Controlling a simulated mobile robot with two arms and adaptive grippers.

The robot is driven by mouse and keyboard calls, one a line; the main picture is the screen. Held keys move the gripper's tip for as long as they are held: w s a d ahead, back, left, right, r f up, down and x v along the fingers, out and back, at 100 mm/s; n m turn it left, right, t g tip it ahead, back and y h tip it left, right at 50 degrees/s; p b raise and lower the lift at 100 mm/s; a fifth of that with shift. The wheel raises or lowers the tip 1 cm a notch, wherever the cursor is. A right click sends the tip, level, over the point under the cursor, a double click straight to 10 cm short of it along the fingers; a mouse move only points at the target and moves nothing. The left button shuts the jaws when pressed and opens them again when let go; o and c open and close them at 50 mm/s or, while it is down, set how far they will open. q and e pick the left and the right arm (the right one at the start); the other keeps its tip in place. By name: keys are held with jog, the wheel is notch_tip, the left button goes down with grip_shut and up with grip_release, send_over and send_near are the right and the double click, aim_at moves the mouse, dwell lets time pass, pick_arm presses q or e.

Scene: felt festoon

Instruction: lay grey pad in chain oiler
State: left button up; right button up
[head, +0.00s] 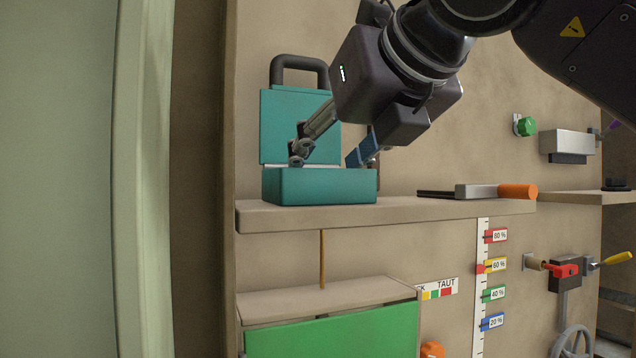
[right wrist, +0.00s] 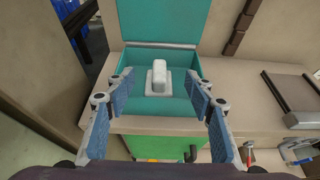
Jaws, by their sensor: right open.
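The chain oiler is a teal box (head: 320,187) with its lid (head: 285,125) standing open at the back, on a wooden shelf. It also shows in the right wrist view (right wrist: 158,31). A pale grey block with a raised middle, apparently the grey pad (right wrist: 158,78), is inside the box; the front wall hides it in the head view. My right gripper (head: 330,155) is open over the box, its fingers on either side of the pad and apart from it in the right wrist view (right wrist: 160,88). My left gripper is not in view.
The shelf (head: 400,210) also carries a flat dark tool with an orange handle (head: 517,191), right of the box. A green panel (head: 335,338) and a percent scale (head: 482,290) are below.

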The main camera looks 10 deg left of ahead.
jog(key=b+v, duration=0.1)
jog(key=v, duration=0.6)
dwell(0.4)
